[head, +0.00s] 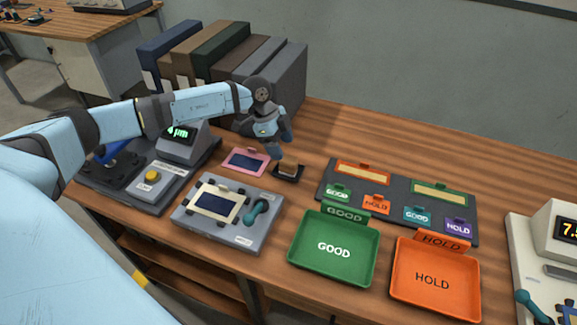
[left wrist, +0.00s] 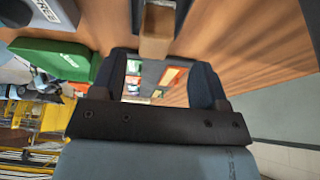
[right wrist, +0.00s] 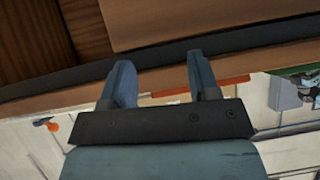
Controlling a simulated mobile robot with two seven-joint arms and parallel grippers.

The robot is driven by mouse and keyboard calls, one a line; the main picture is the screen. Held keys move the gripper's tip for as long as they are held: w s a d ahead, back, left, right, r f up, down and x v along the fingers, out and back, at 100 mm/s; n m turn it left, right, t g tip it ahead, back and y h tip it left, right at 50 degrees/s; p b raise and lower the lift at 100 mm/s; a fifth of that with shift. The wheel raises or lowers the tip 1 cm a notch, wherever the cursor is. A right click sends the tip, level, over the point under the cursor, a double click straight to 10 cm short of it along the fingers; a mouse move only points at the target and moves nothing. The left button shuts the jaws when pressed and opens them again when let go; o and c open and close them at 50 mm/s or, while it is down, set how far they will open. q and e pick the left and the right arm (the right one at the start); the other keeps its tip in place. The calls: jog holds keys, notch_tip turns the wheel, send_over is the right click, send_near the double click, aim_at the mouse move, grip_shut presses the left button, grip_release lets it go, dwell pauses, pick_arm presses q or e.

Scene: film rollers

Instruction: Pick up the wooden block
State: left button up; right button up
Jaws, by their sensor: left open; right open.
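The wooden block (head: 289,169) is small and sits on a dark pad (head: 287,177) on the table, right of a pink-framed card. My left gripper (head: 279,152) hangs just above and beside the block in the head view, fingers pointing down. In the left wrist view the block (left wrist: 157,35) shows as a brown box at the fingertip end, between the two fingers of the open left gripper (left wrist: 162,58). I cannot tell whether a finger touches it. My right gripper (right wrist: 160,70) is open and empty near a wooden surface; it does not show in the head view.
Several binders (head: 215,60) stand behind the left gripper. A grey fixture (head: 240,235) lies in front. A green GOOD tray (head: 320,268), an orange HOLD tray (head: 425,293) and a dark label board (head: 400,185) lie to the right. Bare table lies behind the board.

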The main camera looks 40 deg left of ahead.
aim_at(288, 158)
pick_arm(q)
jog(key=x, duration=0.5)
jog(key=shift+s+d+f+b, duration=0.2)
jog(key=shift+d+f+b, duration=0.05)
jog(key=shift+d+b, duration=0.1)
jog(key=c, duration=1)
